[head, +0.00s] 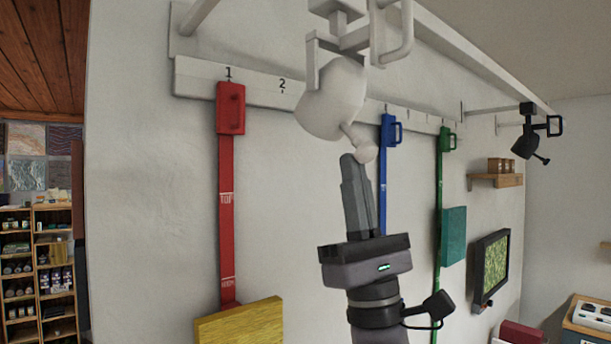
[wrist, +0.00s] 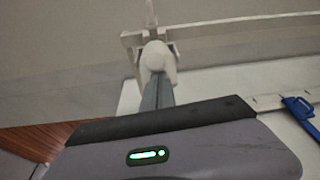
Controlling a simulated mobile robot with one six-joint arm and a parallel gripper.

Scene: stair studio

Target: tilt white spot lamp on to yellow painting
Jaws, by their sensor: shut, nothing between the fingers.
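The white spot lamp (head: 332,98) hangs from the rail at the top middle of the head view. Its short handle ends in a round knob (head: 364,153). My gripper (head: 350,158) points up with its fingers shut, the tips just below and beside the knob. I cannot tell whether they touch it. In the wrist view the knob (wrist: 157,56) sits right at the tips of my gripper (wrist: 156,76), hiding part of the lamp behind. The yellow painting (head: 240,325) hangs at the lower left, below the red strap (head: 227,200), partly cut off by the frame's bottom edge.
A black spot lamp (head: 525,143) hangs from the rail at the right. A blue strap (head: 382,190) and a green strap (head: 438,215) with a teal panel (head: 454,236) hang on the wall. A wooden shelf (head: 496,181) juts out farther right. Shelving (head: 40,270) stands far left.

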